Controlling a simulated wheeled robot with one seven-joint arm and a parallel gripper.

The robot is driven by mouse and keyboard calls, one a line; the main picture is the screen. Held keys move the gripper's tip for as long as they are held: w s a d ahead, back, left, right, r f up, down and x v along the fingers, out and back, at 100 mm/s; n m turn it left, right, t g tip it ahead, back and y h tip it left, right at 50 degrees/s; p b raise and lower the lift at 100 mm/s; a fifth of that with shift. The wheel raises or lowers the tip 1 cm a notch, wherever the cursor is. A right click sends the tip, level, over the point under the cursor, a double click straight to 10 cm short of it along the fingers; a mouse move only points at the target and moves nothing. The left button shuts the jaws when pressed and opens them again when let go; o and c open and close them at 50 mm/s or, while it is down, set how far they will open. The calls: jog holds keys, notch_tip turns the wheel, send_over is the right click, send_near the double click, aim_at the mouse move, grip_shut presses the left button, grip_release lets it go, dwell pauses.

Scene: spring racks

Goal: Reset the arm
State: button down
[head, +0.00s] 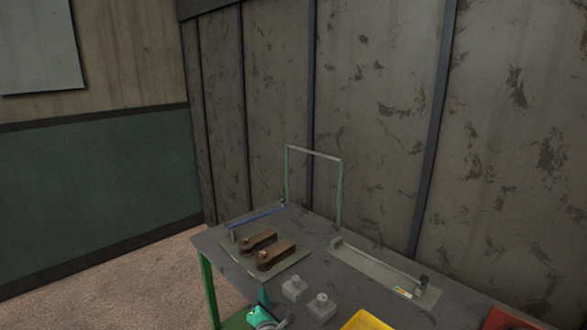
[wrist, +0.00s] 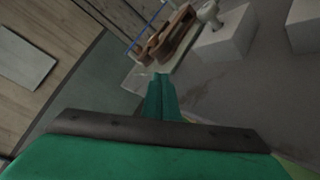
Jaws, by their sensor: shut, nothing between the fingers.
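My gripper (wrist: 161,80) shows in the wrist view as green fingers pressed together, with nothing between them. In the head view its green tip (head: 264,296) shows low in the picture, in front of the table (head: 315,237) and left of two pale blocks. It looks apart from the objects, though its exact height over the table is hard to tell. Most of my arm is out of view.
Two brown levers (head: 268,249) sit on a plate, near a blue rod (head: 257,218). Pale knobbed blocks (head: 320,308), a yellow tray (head: 366,321), a flat rail (head: 380,270) and a red object (head: 508,319) lie rightward. A metal frame (head: 340,190) stands at the back.

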jog(key=s+a+f+m, duration=0.2)
jog(key=s+f+m, duration=0.15)
jog(key=s, duration=0.45)
jog(key=s+a+f+m, duration=0.2)
jog(key=s+f+m, duration=0.1)
jog(key=s+m, duration=0.3)
jog(key=s+a+f+m, duration=0.1)
jog(key=s+f+m, duration=0.2)
jog(key=s, duration=0.6)
jog(key=s+d+f+m+h, duration=0.15)
jog(key=s+m, duration=0.25)
jog(key=s, duration=0.5)
jog(key=s+d+f+m+h, duration=0.1)
jog(key=s+d+m, duration=0.25)
jog(key=s, duration=0.55)
jog(key=s+d+r+m, duration=0.2)
jog(key=s+d+r, duration=0.1)
jog(key=s, duration=0.4)
jog(key=s+d+r+m, duration=0.2)
jog(key=s+d, duration=0.1)
jog(key=s, duration=0.4)
jog(key=s+d+r+m, duration=0.3)
jog(key=s+d, duration=0.1)
jog(key=s, duration=0.3)
jog(key=shift+s+r+g+h, duration=0.25)
jog(key=shift+r+g+h, duration=0.05)
jog(key=shift+r+h, duration=0.05)
jog(key=shift+a, duration=0.1)
